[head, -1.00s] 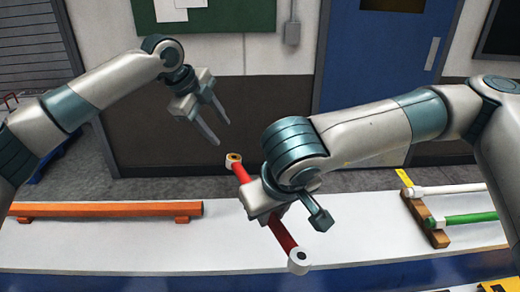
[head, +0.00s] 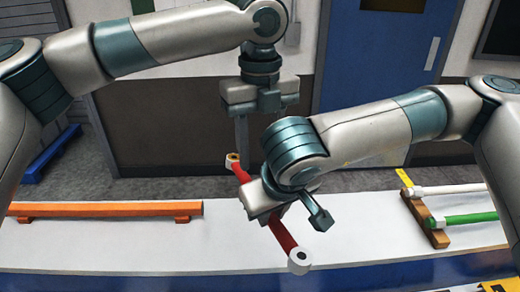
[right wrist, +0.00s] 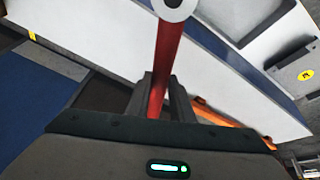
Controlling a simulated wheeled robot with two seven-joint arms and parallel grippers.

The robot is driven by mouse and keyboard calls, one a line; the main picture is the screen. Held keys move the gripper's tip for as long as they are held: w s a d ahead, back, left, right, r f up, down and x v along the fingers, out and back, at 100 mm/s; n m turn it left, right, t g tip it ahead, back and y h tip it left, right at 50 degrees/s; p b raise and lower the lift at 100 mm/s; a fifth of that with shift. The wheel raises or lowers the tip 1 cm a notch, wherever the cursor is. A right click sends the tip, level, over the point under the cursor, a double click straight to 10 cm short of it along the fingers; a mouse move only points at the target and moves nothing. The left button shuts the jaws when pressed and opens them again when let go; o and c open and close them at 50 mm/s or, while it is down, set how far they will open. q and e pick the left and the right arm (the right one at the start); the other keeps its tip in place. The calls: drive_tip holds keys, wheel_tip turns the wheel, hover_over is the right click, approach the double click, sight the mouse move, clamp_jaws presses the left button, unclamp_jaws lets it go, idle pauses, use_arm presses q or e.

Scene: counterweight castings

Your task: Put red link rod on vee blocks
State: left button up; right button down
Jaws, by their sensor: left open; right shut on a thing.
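The red link rod (head: 280,233) has pale ring ends and is held tilted above the white bench in the head view. My right gripper (head: 262,200) is shut on its middle, and the rod also shows between the fingers in the right wrist view (right wrist: 165,65). My left gripper (head: 257,122) is open, pointing down above and behind the rod's far end; its fingertips are partly hidden by the rod and my right arm. It looks empty. I cannot make out the vee blocks for certain; a brown notched block (head: 425,222) at right carries other rods.
An orange bar (head: 105,209) lies on small supports at the left of the white bench (head: 130,250). A white rod (head: 450,189) and a green rod (head: 468,218) rest at right. The bench middle is clear below the held rod.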

use_arm(q)
drive_tip(key=shift+f, duration=0.15)
wheel_tip(320, 180, down, 12)
drive_tip(key=shift+r, duration=0.15)
idle(0.5)
clamp_jaws()
use_arm(e)
drive_tip(key=c, duration=1.5)
unclamp_jaws()
drive_tip(key=shift+o, duration=0.2)
drive_tip(key=shift+r, duration=0.1)
drive_tip(key=v, duration=1.2)
